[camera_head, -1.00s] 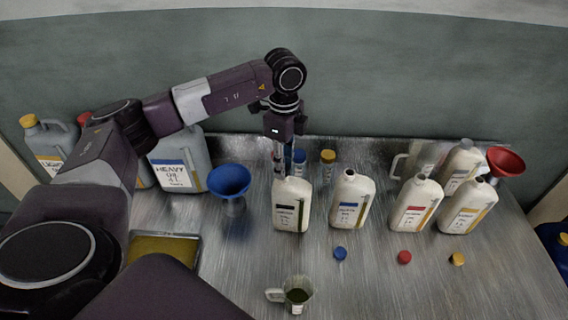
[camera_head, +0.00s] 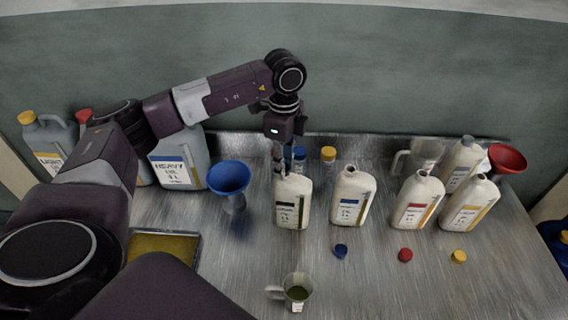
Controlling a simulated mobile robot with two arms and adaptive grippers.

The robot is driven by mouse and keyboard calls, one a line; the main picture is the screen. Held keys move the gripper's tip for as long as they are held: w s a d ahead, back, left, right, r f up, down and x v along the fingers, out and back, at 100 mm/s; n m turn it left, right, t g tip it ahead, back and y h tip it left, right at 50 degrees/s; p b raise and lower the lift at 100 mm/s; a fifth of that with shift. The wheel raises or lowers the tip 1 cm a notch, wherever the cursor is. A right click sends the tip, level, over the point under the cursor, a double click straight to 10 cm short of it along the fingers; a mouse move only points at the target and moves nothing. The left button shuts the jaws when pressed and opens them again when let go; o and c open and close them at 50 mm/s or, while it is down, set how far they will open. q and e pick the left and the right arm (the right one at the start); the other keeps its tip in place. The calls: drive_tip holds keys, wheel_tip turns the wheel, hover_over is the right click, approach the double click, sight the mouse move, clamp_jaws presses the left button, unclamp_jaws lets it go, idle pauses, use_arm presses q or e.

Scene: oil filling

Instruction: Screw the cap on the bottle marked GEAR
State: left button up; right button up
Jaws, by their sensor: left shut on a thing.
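A white bottle with a black-banded label (camera_head: 293,205) stands upright in the middle of the steel table. Its label is too small to read as GEAR for certain. My left gripper (camera_head: 279,166) points down over the top of this bottle, at its mouth. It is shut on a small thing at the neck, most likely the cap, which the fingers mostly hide. I cannot tell whether the cap is seated on the thread. My right gripper is not in view.
Open bottles with blue (camera_head: 352,198), red (camera_head: 417,203) and yellow (camera_head: 468,207) labels stand to the right. Loose blue (camera_head: 340,251), red (camera_head: 405,255) and yellow (camera_head: 458,256) caps lie before them. A blue funnel (camera_head: 229,178) is left; a measuring jug (camera_head: 298,290) is in front.

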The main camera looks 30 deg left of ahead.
use_arm(q)
drive_tip(key=shift+f, duration=0.3)
drive_tip(key=o, duration=0.7)
drive_tip(key=shift+o, duration=0.2)
drive_tip(key=shift+r, duration=0.1)
